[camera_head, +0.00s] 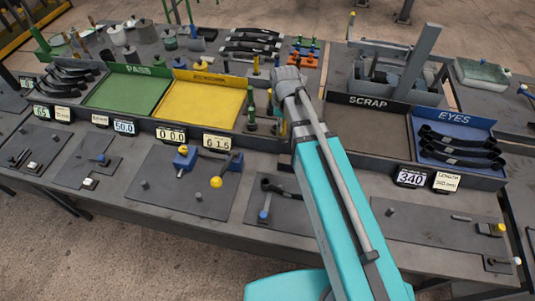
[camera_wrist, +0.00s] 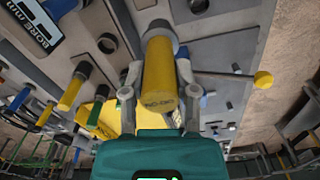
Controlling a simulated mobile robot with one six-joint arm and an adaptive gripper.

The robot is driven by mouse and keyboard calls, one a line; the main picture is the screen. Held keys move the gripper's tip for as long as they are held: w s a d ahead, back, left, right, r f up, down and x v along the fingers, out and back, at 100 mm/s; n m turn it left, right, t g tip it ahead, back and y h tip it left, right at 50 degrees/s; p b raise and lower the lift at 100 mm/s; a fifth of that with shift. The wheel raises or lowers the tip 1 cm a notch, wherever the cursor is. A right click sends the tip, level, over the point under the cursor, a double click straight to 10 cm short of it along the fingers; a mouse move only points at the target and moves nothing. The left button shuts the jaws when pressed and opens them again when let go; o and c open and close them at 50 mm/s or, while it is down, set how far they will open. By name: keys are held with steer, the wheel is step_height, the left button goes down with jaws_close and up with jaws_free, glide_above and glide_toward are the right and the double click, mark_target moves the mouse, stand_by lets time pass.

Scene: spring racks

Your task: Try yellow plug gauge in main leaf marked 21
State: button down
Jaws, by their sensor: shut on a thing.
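In the wrist view the yellow plug gauge (camera_wrist: 159,78) is between the two fingers of my gripper (camera_wrist: 158,92), which is shut on it. Dark lettering shows on its near end, and its grey far end points away from my palm. Black leaves with curled ends (camera_head: 460,140) lie in the blue EYES tray (camera_head: 456,119) in the head view. More black leaves (camera_head: 70,76) lie at the far left, and others (camera_head: 252,44) at the back. I cannot read a 21 on any leaf. My arm hides most of my gripper in the head view.
Green PASS (camera_head: 130,94), yellow (camera_head: 205,101) and dark SCRAP (camera_head: 368,133) trays line the bench. Other coloured gauges (camera_wrist: 70,95) stand at the left in the wrist view. A yellow ball on a rod (camera_wrist: 264,78) juts out at the right.

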step_height(320, 180, down, 13)
steer(key=b, duration=1.2)
steer(key=shift+s, duration=0.15)
